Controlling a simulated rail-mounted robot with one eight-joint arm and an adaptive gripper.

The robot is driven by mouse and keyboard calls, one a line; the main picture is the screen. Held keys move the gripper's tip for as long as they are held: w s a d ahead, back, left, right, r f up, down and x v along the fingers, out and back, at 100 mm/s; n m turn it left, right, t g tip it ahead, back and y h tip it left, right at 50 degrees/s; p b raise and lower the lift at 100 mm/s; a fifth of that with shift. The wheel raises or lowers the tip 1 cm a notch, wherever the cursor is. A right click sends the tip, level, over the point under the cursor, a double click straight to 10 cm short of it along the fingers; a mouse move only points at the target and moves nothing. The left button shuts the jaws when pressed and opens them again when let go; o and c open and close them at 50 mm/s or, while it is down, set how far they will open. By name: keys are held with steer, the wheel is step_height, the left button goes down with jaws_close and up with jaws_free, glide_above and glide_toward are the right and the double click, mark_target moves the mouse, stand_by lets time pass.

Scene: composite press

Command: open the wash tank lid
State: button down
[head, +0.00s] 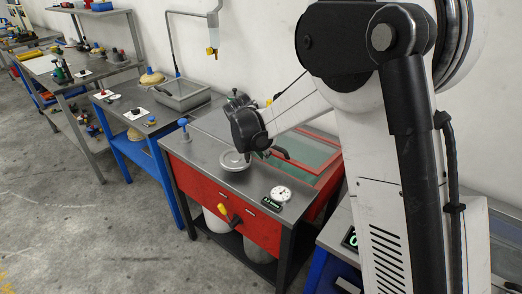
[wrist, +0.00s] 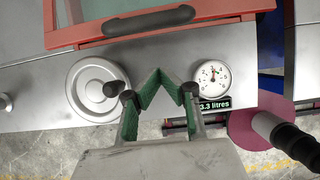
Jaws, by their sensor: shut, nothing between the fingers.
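The wash tank is a red cabinet (head: 215,198) with a steel top, in the middle of the head view. Its lid is a red frame (head: 320,175) around a greenish pane, and appears to lie flat and closed. In the wrist view the lid's red front edge (wrist: 85,38) crosses the top, with a dark bar handle (wrist: 150,26) on it. My gripper (wrist: 170,88) is shut and empty over the steel strip in front of the lid, with the handle ahead of its fingertips and apart from them in the picture. In the head view my wrist hides the fingers.
A round steel cap (wrist: 92,90) lies left of my fingers and a dial gauge (wrist: 212,78) right of them. A bench with a grey basin (head: 182,95) stands to the left. The wall is close behind.

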steer(key=x, duration=0.4)
steer(key=shift+w+d+f, duration=0.15)
steer(key=shift+w+d, duration=0.05)
steer(key=shift+w+d+r, duration=0.4)
steer(key=shift+w+r, duration=0.05)
steer(key=shift+r, duration=0.25)
steer(key=shift+w+d+r, duration=0.4)
steer(key=shift+w+r, duration=0.05)
steer(key=shift+r, duration=0.25)
